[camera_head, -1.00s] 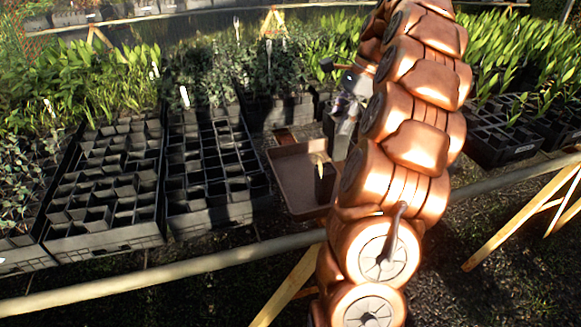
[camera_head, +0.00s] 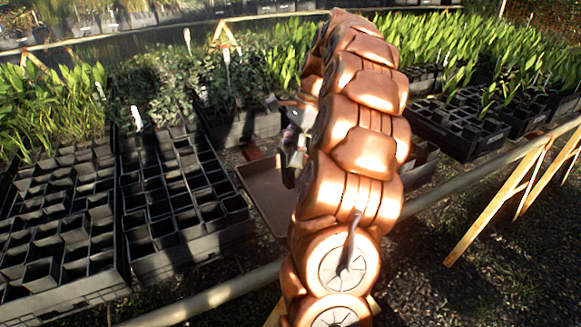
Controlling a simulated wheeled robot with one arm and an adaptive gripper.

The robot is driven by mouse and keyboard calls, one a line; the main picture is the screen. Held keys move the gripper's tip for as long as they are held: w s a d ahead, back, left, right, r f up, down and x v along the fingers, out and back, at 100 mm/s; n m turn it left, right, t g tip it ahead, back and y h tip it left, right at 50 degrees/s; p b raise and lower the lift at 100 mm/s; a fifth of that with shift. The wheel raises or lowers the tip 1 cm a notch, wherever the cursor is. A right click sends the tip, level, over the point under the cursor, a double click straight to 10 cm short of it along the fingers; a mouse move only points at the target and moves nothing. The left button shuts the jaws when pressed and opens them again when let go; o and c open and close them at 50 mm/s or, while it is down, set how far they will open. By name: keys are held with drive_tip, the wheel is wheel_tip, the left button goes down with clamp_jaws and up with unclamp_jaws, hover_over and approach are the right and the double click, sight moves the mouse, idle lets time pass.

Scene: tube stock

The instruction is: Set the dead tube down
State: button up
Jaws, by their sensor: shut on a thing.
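My gripper (camera_head: 288,172) is partly in view at the left edge of my copper-coloured arm, low over the right part of a brown tray (camera_head: 264,196). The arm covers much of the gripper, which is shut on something. I take the held thing to be the dead tube, but it does not show now, hidden behind the gripper and arm. The visible part of the tray is bare. Whether the tube touches the tray cannot be seen.
Black cell crates with mostly empty cells (camera_head: 186,192) stand left of the tray. Leafy plants (camera_head: 150,85) fill the crates behind. More black crates (camera_head: 455,128) stand at right. A pale rail (camera_head: 440,192) crosses in front, with wooden legs (camera_head: 497,200) below.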

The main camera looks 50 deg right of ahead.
drive_tip(key=shift+f, duration=2.25)
drive_tip(key=shift+f, duration=0.15)
drive_tip(key=o, duration=1.3)
drive_tip(key=shift+c, duration=0.2)
drive_tip(key=v, duration=0.6)
drive_tip(key=shift+s+d+r, duration=0.1)
drive_tip(key=shift+r, duration=0.2)
drive_tip(key=shift+p+v, duration=1.75)
drive_tip(key=shift+v, duration=1.1)
